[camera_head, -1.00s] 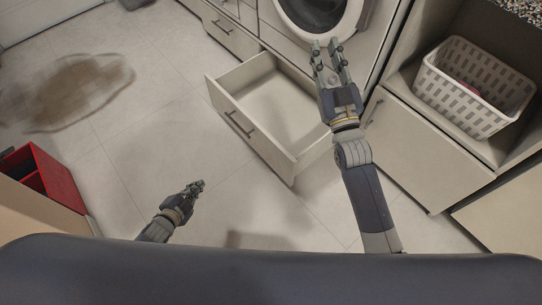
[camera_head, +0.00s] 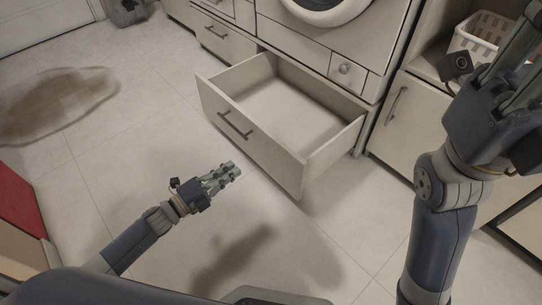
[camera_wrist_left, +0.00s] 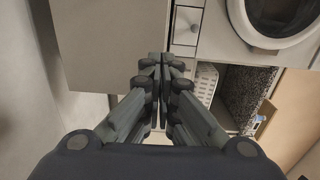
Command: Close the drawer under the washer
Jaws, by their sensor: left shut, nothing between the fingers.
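The drawer (camera_head: 233,118) under the washer (camera_head: 320,18) is pulled well out, and its visible inside is empty. Its pale front carries a dark bar handle (camera_head: 235,127). My left gripper (camera_head: 236,170) is shut and empty, in front of the drawer's front and apart from it in the head view. In the left wrist view the shut fingers (camera_wrist_left: 160,63) point ahead, with the washer (camera_wrist_left: 232,25) beyond to the right. A plain pale panel at upper left there may be the drawer front. My right gripper (camera_head: 520,65) is open at the right edge, its fingertips partly cut off.
A white laundry basket (camera_head: 476,36) sits in a shelf at the right, partly behind my right gripper. A closed cabinet (camera_head: 405,125) stands right of the drawer. A brown-white rug (camera_head: 55,100) lies at left, near a red box (camera_head: 20,200). The floor before the drawer is clear.

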